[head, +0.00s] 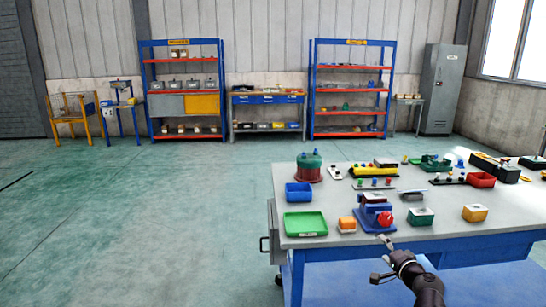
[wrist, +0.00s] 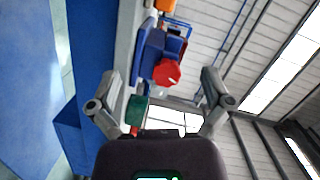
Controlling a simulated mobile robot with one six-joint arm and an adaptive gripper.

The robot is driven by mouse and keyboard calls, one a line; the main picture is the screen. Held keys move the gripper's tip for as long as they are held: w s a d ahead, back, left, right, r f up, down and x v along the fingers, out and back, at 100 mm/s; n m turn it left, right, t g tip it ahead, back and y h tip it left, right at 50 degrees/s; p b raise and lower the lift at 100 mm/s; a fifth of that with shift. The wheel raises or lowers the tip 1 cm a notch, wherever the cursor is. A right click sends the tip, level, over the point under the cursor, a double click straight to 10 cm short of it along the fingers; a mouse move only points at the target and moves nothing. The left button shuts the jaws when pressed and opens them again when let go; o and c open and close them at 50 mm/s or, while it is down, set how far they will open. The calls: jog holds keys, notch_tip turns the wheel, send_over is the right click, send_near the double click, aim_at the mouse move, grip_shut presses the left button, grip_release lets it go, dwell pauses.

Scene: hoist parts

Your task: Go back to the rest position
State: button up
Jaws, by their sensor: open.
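My gripper (head: 386,242) is at the table's front edge in the head view, small and partly unclear, just in front of a blue fixture (head: 369,219) with a red knob (head: 385,219). In the wrist view my gripper (wrist: 160,80) has its two fingers spread wide apart with nothing held between them. The red knob (wrist: 167,73) and the blue fixture (wrist: 150,50) appear beyond and between the fingers, apart from them. No marker for a rest position is visible.
The grey-topped workbench (head: 340,262) holds a green tray (head: 305,224), a blue bin (head: 299,193), an orange-topped block (head: 347,224), a green-sided block (head: 420,217) and a yellow block (head: 474,212). Shelves (head: 183,90) stand along the back wall. The floor left of the bench is clear.

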jog(key=s+a+f+n+g+y, duration=0.3)
jog(key=a+f+n+g, duration=0.45)
jog(key=a, duration=0.55)
jog(key=s+a+f+n+g+h, duration=0.5)
jog(key=s+f+g+h, duration=0.2)
jog(key=s+f+g, duration=0.3)
notch_tip(320, 180, up, 19)
jog(key=t+p, duration=0.1)
jog(key=p, duration=1.6)
jog(key=shift+s+d+f+p, duration=0.2)
jog(key=shift+s+d+p, duration=0.1)
jog(key=shift+s, duration=0.1)
jog(key=shift+s+m, duration=0.1)
jog(key=shift+m, duration=0.15)
